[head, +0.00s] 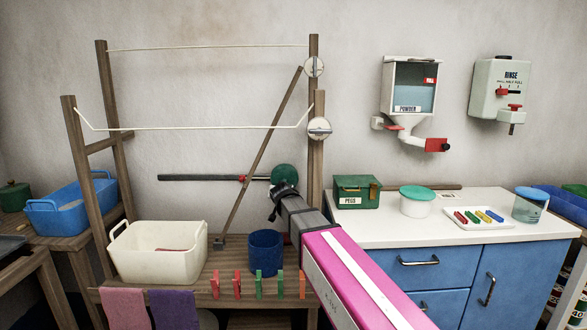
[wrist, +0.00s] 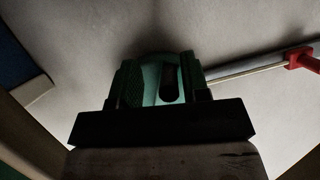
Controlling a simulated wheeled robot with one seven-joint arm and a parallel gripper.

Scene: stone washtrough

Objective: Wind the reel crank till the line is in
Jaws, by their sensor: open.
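The green reel disc (head: 285,173) is on the wall at the right end of a dark horizontal rail. In the wrist view the green reel (wrist: 150,82) shows straight ahead, with a dark crank knob (wrist: 170,83) on its face. My gripper (head: 283,189) is just in front of the reel's lower part and partly hides it. In the wrist view my gripper (wrist: 160,80) is open, its fingers to either side of the knob. I cannot tell whether they touch it. A red piece (head: 242,178) sits on the rail left of the reel; it also shows in the wrist view (wrist: 302,58).
A wooden frame (head: 101,110) carries two pale cords (head: 200,128). A slanted wooden strut (head: 262,150) stands left of the reel. A cream basin (head: 158,265) and a blue tub (head: 265,255) stand below. The white counter (head: 400,232) is at right.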

